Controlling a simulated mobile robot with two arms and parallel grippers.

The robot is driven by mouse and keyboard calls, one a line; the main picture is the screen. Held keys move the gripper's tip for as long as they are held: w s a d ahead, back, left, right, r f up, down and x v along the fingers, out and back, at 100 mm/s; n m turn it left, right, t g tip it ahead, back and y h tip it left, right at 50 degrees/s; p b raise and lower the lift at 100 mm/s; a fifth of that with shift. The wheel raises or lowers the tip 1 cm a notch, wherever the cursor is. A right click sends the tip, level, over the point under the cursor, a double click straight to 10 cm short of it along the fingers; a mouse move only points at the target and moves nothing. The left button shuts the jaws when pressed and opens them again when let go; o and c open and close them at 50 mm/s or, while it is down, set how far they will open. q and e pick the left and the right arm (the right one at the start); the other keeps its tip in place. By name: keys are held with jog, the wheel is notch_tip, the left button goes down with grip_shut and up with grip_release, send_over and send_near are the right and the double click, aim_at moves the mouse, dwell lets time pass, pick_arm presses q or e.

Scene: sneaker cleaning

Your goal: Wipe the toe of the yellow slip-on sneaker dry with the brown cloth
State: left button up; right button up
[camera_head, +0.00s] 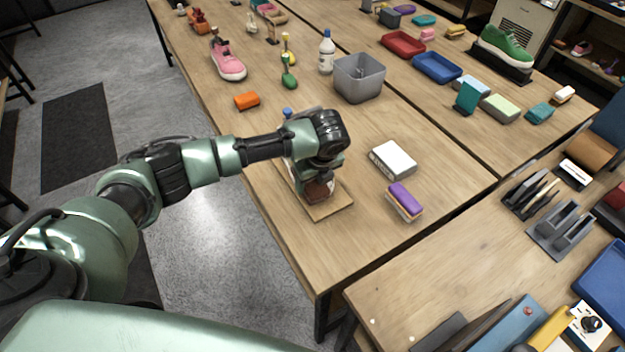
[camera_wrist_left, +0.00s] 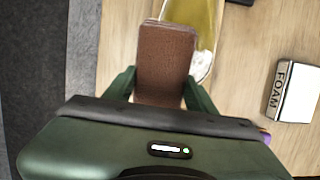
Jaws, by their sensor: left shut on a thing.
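My left gripper (camera_head: 318,180) is shut on the brown cloth (camera_head: 318,191), a folded brown block low over a wooden board (camera_head: 332,209). In the left wrist view the cloth (camera_wrist_left: 165,60) sits between the two green fingers (camera_wrist_left: 160,88). The yellow sneaker (camera_wrist_left: 206,32) shows there just beyond and to the right of the cloth, partly covered by it. Whether the cloth touches the shoe is hard to tell. In the head view my arm and gripper hide most of the shoe. My right gripper is in neither view.
A white foam block (camera_head: 392,160) and a purple-topped sponge or brush (camera_head: 404,201) lie to the right of the board. An orange block (camera_head: 246,101), a grey bin (camera_head: 359,78) and a white bottle (camera_head: 326,52) stand farther back. The table's left edge is close to the board.

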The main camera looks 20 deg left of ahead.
pick_arm(q)
jog(key=shift+b+x, duration=0.4)
jog(key=shift+x, duration=0.5)
jog(key=shift+d, duration=0.1)
jog(key=shift+w+d+r, duration=0.15)
jog(key=shift+w+d, duration=0.45)
jog(key=shift+w, duration=0.05)
jog(key=shift+w+d+b, duration=0.55)
jog(key=shift+w+d, duration=0.15)
jog(key=shift+w, duration=0.2)
jog(key=shift+w+d+b, duration=0.8)
jog(key=shift+w+d, duration=0.15)
jog(key=shift+w, duration=0.25)
jog(key=shift+w+d, duration=0.3)
jog(key=shift+w, duration=0.05)
